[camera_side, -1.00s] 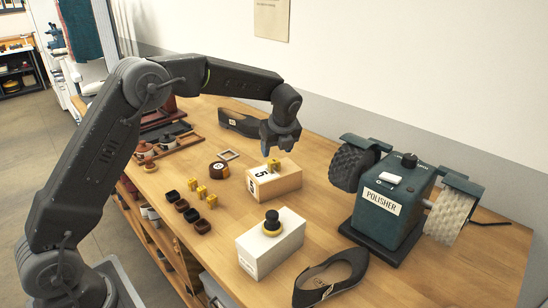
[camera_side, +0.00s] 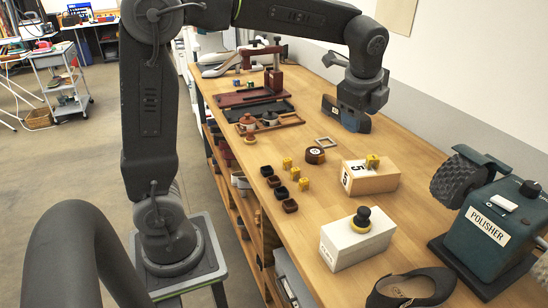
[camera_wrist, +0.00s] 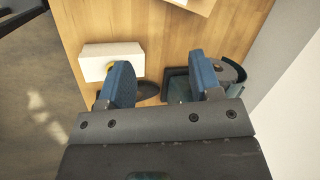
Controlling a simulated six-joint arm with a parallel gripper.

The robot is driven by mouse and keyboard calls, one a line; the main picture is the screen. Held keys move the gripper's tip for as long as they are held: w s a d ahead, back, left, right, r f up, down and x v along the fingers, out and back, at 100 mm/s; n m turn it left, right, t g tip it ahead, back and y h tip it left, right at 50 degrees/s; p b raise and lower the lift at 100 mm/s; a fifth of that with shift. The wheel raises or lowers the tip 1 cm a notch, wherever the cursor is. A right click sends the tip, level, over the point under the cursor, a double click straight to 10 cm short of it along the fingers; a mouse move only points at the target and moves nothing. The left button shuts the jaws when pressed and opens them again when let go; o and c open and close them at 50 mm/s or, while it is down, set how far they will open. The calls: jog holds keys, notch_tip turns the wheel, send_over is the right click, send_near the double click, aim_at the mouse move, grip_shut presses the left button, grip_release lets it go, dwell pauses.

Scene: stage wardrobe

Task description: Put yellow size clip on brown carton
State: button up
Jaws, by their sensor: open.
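The brown carton (camera_side: 372,180) stands on the bench with a "5" label on its end. One yellow size clip (camera_side: 372,161) rests on its top. Several other yellow clips (camera_side: 294,173) sit in a row on the bench to its left.
A white carton (camera_side: 345,246) with a black-and-yellow knob (camera_side: 361,220) stands nearer. The polisher (camera_side: 485,235) and a black shoe (camera_side: 410,289) are at right.

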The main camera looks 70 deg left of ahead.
jog(key=s+d+f+n+t+h, duration=0.1)
jog(key=s+d+n, duration=0.1)
jog(key=s+n, duration=0.5)
jog(key=s+d+f+n+t+h, duration=0.1)
jog(key=s+n, duration=0.6)
jog(key=s, duration=0.8)
jog(key=shift+d+f+h, duration=0.3)
jog(key=shift+d+f, duration=0.25)
